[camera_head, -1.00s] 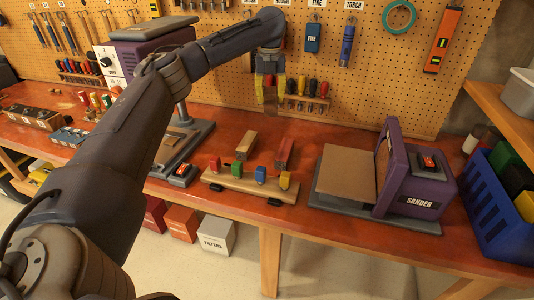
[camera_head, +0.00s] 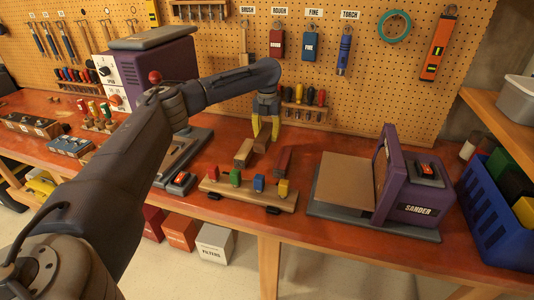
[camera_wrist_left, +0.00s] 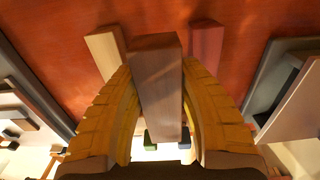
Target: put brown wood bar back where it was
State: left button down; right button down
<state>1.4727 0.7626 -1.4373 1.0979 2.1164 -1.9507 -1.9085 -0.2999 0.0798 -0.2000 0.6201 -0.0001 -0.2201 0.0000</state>
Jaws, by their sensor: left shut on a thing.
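My left gripper (camera_head: 265,130) has its yellow fingers shut on the brown wood bar (camera_head: 262,144). It holds the bar over the red bench, between a pale wood bar (camera_head: 243,153) on the left and a dark red bar (camera_head: 283,160) on the right. In the left wrist view the brown bar (camera_wrist_left: 158,75) is between the fingers, with the pale bar (camera_wrist_left: 103,48) and red bar (camera_wrist_left: 206,48) on either side. I cannot tell whether the brown bar touches the bench. My right gripper is not in view.
A wooden rack (camera_head: 246,194) with colored blocks stands in front of the bars. A purple sander (camera_head: 410,188) with a flat table is on the right. A screwdriver rack (camera_head: 303,112) hangs behind on the pegboard (camera_head: 400,75). A blue crate (camera_head: 495,210) is at far right.

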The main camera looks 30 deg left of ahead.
aim_at(267, 129)
pick_arm(q)
jog(key=shift+f, duration=4.3)
jog(key=c, duration=1)
grip_release()
jog(key=shift+f, duration=0.1)
jog(key=shift+o, duration=0.2)
notch_tip(267, 129, up, 12)
jog(key=shift+r, duration=0.15)
